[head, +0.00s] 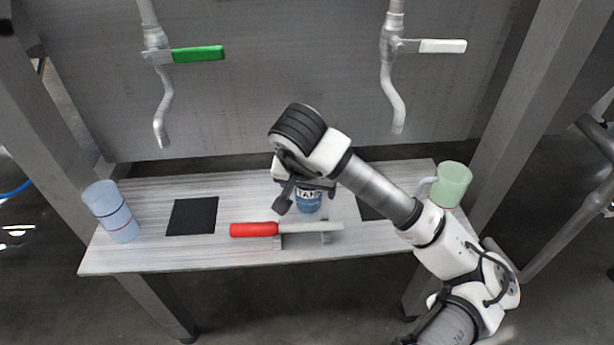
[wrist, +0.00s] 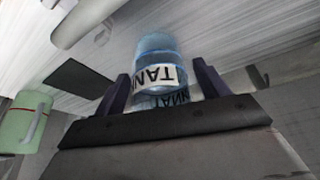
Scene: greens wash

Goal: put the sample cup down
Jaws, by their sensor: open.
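The sample cup (head: 308,205) is a small blue see-through cup with a white label reading "TAN…". It stands on the bench near the middle, behind the red-handled bar. My gripper (head: 306,197) is open around it from above. In the wrist view the cup (wrist: 157,50) sits between my two dark fingers (wrist: 160,85), with a visible gap on each side. The label appears upside down there. My gripper hides part of the cup in the head view.
The pale bench (head: 150,255) holds a black mat (head: 192,216) at left and another (head: 368,209) partly behind my arm. A light blue cup (head: 112,212) stands far left, a green mug (head: 452,184) right. The red-handled bar (head: 254,229) lies in front. Taps with green (head: 198,54) and white (head: 442,46) handles hang behind.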

